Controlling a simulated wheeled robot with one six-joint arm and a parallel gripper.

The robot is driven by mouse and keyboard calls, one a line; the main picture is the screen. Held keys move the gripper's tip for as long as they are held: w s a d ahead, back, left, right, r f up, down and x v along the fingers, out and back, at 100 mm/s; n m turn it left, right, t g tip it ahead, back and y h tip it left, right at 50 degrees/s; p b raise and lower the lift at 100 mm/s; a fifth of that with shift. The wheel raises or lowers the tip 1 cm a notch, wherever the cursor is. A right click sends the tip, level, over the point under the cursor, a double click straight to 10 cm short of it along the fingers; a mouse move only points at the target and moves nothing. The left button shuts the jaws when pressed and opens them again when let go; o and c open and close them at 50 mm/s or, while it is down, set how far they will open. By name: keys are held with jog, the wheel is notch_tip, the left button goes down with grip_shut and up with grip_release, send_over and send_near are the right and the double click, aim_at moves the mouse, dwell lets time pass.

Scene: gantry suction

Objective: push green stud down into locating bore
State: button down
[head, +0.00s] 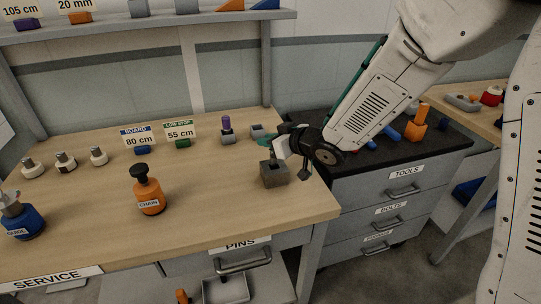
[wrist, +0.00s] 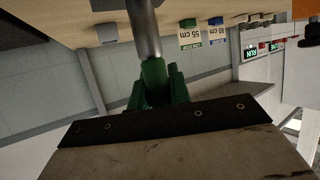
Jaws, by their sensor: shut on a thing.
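The green stud (wrist: 152,75) is held in my gripper (wrist: 155,92), its grey shank pointing away from the jaws. In the head view my gripper (head: 273,146) is just above a grey block (head: 275,177) near the table's right edge. The shank's lower end meets the top of this block; the bore is hidden, so I cannot tell how deep the shank sits. The stud's head is mostly covered by the jaws.
A purple-topped stud in a grey block (head: 228,134) and another grey block (head: 257,130) stand behind. An orange bottle (head: 150,196) stands to the left, with clear tabletop between. A dark-topped drawer cabinet (head: 384,185) stands to the right.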

aim_at(270, 164)
jog(key=shift+s+d+f, duration=0.1)
jog(key=shift+s+f, duration=0.05)
jog(key=shift+f, duration=1.15)
jog(key=shift+s+f, duration=0.1)
jog(key=shift+f, duration=1.2)
jog(key=c, duration=1.4)
grip_release()
jog(key=shift+w, duration=0.1)
jog(key=shift+o, duration=0.5)
jog(key=shift+r, duration=0.2)
jog(key=shift+s+d+r, duration=0.2)
jog(key=shift+r, duration=0.05)
jog(key=v, duration=1.1)
jog(key=shift+o, duration=0.5)
jog(key=shift+d, duration=0.1)
